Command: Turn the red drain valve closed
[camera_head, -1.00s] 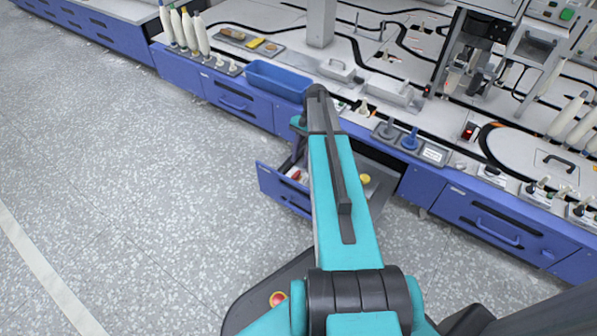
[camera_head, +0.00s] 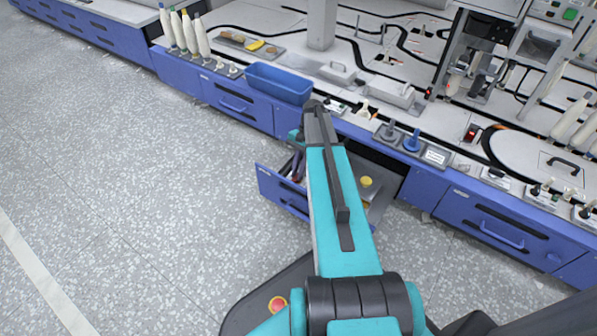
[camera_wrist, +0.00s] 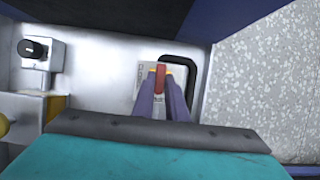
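The red drain valve (camera_wrist: 161,78) shows in the wrist view as a short red handle over a pale plate with dark markings, inside the open metal drawer. My gripper (camera_wrist: 161,74) reaches down to it, with one purple finger on each side of the red handle. The fingers look closed on it, with no clear gap. The valve's lower part is hidden by the fingers.
In the wrist view a black knob (camera_wrist: 33,48) on a metal block and a brass-coloured part (camera_wrist: 56,106) stand left of the valve. A black curved bar (camera_wrist: 192,62) is close on the right. A blue bin (camera_head: 280,82) stands on the counter. The floor left is clear.

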